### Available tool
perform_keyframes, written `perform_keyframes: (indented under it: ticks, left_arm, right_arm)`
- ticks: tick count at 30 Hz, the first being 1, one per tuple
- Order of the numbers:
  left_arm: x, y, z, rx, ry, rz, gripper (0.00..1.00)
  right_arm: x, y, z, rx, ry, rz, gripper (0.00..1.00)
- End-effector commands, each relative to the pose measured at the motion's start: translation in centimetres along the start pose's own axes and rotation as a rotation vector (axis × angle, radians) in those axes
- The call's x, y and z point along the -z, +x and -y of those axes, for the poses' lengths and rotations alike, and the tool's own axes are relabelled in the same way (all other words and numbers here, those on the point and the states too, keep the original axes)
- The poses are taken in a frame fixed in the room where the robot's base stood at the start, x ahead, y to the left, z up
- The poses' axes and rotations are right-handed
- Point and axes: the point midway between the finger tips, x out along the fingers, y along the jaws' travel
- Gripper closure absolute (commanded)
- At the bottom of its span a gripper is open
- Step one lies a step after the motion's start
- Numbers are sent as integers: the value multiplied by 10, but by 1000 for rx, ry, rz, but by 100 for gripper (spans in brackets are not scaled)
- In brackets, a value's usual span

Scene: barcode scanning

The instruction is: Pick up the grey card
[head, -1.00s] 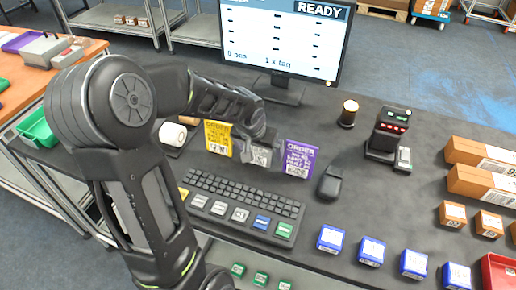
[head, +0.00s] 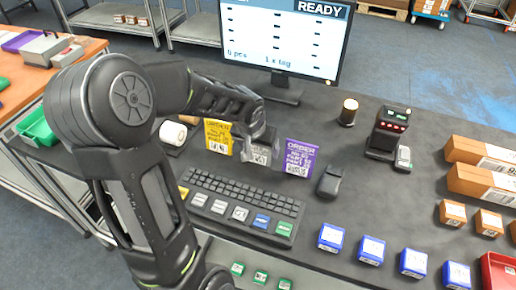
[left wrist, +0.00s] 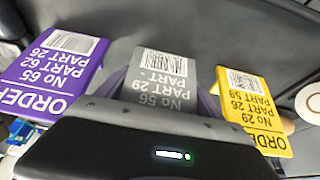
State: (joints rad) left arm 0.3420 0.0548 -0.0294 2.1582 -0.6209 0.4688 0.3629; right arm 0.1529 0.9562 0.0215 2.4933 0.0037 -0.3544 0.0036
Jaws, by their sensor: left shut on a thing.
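The grey card (left wrist: 158,80) stands between the yellow card and the purple card on the desk. In the left wrist view its barcode and "No 56 PART 29" print show upside down. My left gripper (head: 262,148) is shut on the grey card, which is mostly covered by the fingers in the head view. The yellow order card (head: 218,137) is to its left and the purple order card (head: 299,157) to its right in the head view. Both neighbours stand apart from the gripper. My right gripper is not in view.
A monitor (head: 285,38) stands behind the cards and a keyboard (head: 245,198) lies in front. A dark mouse (head: 330,180) and a scanner in its stand (head: 388,132) are to the right. Several blue boxes (head: 371,250) line the front, with brown boxes (head: 482,184) at far right.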

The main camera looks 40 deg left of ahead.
Motion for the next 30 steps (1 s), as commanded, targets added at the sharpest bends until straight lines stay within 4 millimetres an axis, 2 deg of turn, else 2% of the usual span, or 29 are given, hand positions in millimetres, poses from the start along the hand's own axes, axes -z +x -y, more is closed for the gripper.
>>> perform_keyframes:
  ticks: [2,9,19,23,30]
  left_arm:
    - [0,0,0,0,0,0,43]
    - [0,0,0,0,0,0,62]
    - [2,-4,0,1,-1,-2,62]
    - [9,-18,0,1,-1,-4,62]
    - [27,-60,0,0,-1,-7,62]
  right_arm:
    - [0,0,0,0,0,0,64]
    - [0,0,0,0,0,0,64]
    - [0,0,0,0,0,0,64]
    - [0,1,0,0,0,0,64]
    - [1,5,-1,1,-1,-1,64]
